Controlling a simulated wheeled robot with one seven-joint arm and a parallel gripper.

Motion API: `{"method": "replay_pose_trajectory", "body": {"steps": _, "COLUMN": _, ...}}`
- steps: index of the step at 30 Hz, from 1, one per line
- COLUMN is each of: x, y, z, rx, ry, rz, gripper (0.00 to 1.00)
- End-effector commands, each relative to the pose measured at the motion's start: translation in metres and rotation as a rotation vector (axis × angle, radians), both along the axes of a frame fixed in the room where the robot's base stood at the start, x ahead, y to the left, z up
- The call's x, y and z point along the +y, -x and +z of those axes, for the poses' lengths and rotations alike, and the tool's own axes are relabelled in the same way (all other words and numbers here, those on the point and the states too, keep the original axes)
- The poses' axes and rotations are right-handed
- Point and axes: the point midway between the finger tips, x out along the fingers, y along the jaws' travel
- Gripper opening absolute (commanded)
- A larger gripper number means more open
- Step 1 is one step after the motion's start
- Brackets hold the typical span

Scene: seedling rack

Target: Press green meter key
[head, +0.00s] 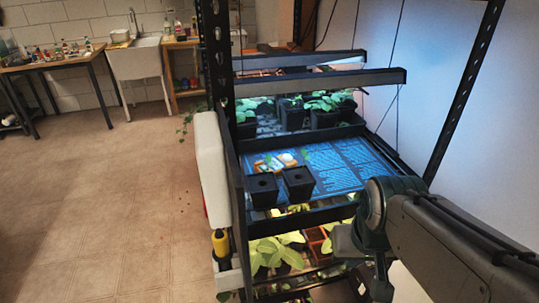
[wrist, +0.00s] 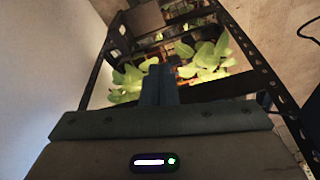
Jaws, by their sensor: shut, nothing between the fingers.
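My gripper (wrist: 159,72) shows in the wrist view with its two fingers shut together and nothing between them. It points toward leafy seedlings on a lit shelf and appears apart from them. In the head view my arm comes in from the right, in front of the rack, and the fingertips cannot be made out. I cannot pick out a meter or a green key for certain in either view. A small yellow and black object (head: 221,245) is at the rack's left side, too small to identify. The small green light in the wrist view is on my own gripper body.
The seedling rack (head: 320,77) has dark posts and crossbars. Two black pots (head: 264,190) (head: 299,184) stand on its middle shelf by a blue-lit printed sheet (head: 345,165). Leafy seedlings (head: 275,252) fill the lower shelf. A white panel (head: 208,165) lines the left side. The floor at left is clear.

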Motion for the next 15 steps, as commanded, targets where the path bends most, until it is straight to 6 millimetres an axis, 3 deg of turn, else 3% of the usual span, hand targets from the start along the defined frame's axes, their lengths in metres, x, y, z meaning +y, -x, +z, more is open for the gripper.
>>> {"method": "replay_pose_trajectory", "body": {"steps": 4, "x": 0.007, "y": -0.013, "z": 0.008, "rx": -0.004, "ry": -0.023, "rz": 0.014, "gripper": 0.00}}
{"method": "replay_pose_trajectory", "body": {"steps": 7, "x": 0.022, "y": -0.037, "z": 0.020, "rx": -0.015, "ry": -0.070, "rz": 0.043, "gripper": 0.00}}
{"method": "replay_pose_trajectory", "body": {"steps": 15, "x": 0.086, "y": -0.151, "z": 0.059, "rx": -0.094, "ry": -0.276, "rz": 0.149, "gripper": 0.00}}
